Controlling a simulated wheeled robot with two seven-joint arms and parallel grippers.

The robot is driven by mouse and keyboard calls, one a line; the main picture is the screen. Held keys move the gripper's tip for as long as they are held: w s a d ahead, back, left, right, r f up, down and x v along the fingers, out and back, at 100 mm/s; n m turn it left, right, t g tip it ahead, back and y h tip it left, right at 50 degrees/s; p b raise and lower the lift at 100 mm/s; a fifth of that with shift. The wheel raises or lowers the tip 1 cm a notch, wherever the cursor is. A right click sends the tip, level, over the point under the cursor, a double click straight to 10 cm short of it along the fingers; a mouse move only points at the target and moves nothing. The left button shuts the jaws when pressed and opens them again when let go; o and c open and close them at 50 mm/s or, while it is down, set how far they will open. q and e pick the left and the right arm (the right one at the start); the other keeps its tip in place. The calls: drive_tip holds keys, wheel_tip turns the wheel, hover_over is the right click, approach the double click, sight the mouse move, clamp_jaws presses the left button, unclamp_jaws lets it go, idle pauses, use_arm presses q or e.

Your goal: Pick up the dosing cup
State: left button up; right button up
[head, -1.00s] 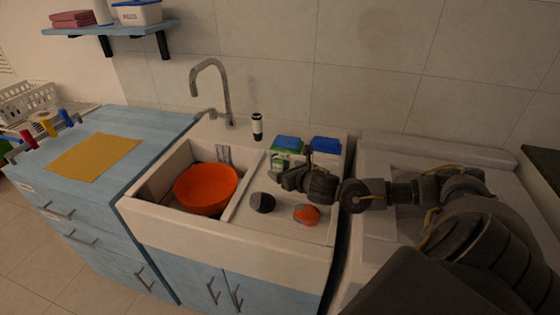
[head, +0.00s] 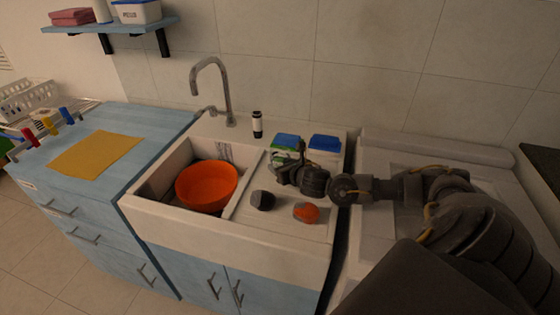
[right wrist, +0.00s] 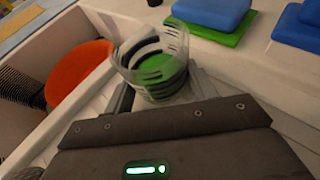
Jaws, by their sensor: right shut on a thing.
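The dosing cup (right wrist: 150,66) is a clear cup with markings on its wall, and green shows through it. In the right wrist view it stands at the fingertips of my right gripper (right wrist: 160,88), which is shut on it. In the head view my right gripper (head: 277,170) is over the ledge right of the sink basin, just in front of the blue-lidded containers. There the cup is too small and hidden to make out clearly. My left gripper is not in view.
A dark lump (head: 262,200) and an orange-and-dark lump (head: 306,212) lie in front. An orange bowl (head: 206,186) sits in the basin. A black-and-white bottle (head: 257,124) stands by the tap (head: 222,85).

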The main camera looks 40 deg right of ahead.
drive_tip(key=shift+r, duration=0.25)
drive_tip(key=shift+r+b, duration=0.3)
drive_tip(key=shift+r, duration=0.55)
drive_tip(key=s+a+r+p, duration=0.1)
drive_tip(key=s+a+r, duration=0.5)
drive_tip(key=a+r, duration=0.4)
drive_tip(key=shift+s+a+r, duration=0.15)
drive_tip(key=shift+a+r, duration=0.25)
drive_tip(key=shift+a, duration=0.75)
drive_tip(key=shift+a, duration=0.15)
